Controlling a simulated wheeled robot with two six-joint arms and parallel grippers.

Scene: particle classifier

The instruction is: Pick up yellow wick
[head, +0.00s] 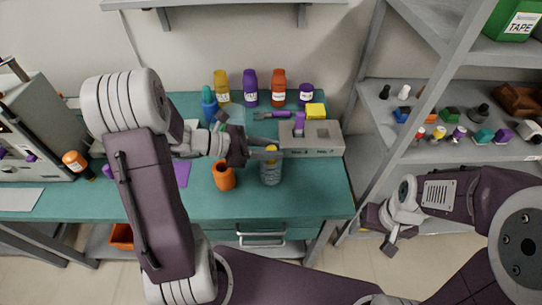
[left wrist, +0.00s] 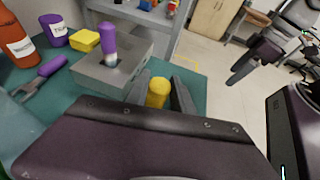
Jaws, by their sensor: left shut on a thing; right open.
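The yellow wick (left wrist: 158,92) shows as a rounded yellow top between the two fingers of my left gripper (left wrist: 160,88) in the left wrist view. In the head view, the yellow wick (head: 271,148) is a small yellow patch at the fingertips of my left gripper (head: 277,153), which is shut on it. A clear bluish jar (head: 270,172) stands directly below. The wick's lower part is hidden, and I cannot tell whether it is still inside the jar. My right gripper (head: 388,232) is open and empty, off the table's right side.
A grey block (head: 325,136) holding an upright purple piece (head: 299,122) is just behind the jar. An orange container (head: 223,177) stands to the left. Several bottles and a yellow cube (head: 316,111) line the back. The teal table (head: 320,195) is clear at front right.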

